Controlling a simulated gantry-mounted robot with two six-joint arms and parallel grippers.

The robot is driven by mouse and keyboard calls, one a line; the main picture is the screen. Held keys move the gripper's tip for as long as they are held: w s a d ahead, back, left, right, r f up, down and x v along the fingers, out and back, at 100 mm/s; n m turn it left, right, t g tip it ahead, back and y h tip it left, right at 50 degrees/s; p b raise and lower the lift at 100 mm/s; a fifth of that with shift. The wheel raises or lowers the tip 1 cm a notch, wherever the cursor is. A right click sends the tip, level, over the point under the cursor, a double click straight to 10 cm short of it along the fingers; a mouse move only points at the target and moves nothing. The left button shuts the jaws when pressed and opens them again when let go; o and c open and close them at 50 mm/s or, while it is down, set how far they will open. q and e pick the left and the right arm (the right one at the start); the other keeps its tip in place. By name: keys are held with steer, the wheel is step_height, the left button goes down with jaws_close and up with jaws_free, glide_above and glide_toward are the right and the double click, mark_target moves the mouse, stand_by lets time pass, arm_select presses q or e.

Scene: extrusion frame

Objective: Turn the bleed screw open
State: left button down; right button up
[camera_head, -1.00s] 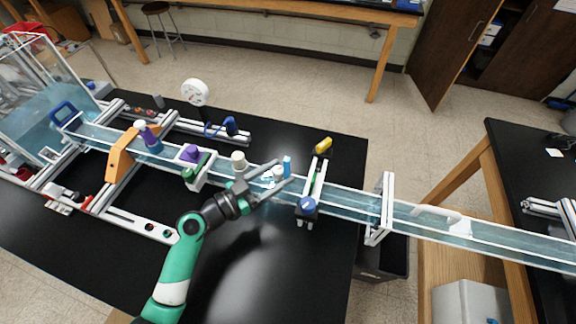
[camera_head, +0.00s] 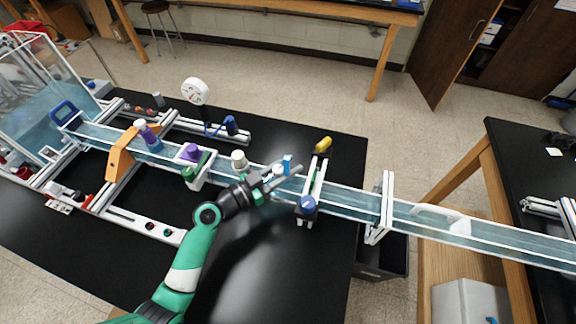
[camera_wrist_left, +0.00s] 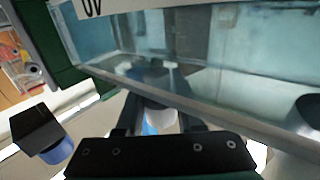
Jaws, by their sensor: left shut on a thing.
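My left gripper (camera_head: 287,169) reaches in from the lower left over the clear water channel, with its fingers closed in. In the left wrist view, its fingers (camera_wrist_left: 160,112) are shut on a small white and blue cylindrical part (camera_wrist_left: 158,121), apparently the bleed screw. In the head view a white knob (camera_head: 278,170) shows between the fingers and a small light blue piece (camera_head: 287,160) stands just behind. The fingers partly cover the screw, so how far it is turned cannot be told. My right gripper is out of view.
The long water channel (camera_head: 345,202) crosses the black bench. A blue-knobbed clamp (camera_head: 307,204) stands just right of my gripper, and a white-capped post (camera_head: 239,160) just left. A yellow-handled part (camera_head: 324,145) lies behind. The bench front (camera_head: 280,270) is clear.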

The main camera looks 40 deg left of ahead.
arm_select(q)
steer(key=shift+n+y+p, duration=0.5)
steer(key=shift+y+p, duration=0.2)
steer(key=shift+y, duration=0.1)
steer(key=shift+a+n+y, duration=0.2)
steer(key=shift+n+y, duration=0.1)
steer(key=shift+y, duration=0.1)
steer(key=c, duration=0.5)
jaws_free()
steer(key=s+b, duration=0.1)
steer(key=s, duration=1)
steer(key=shift+s+a+b, duration=0.1)
steer(key=shift+s+b, duration=0.25)
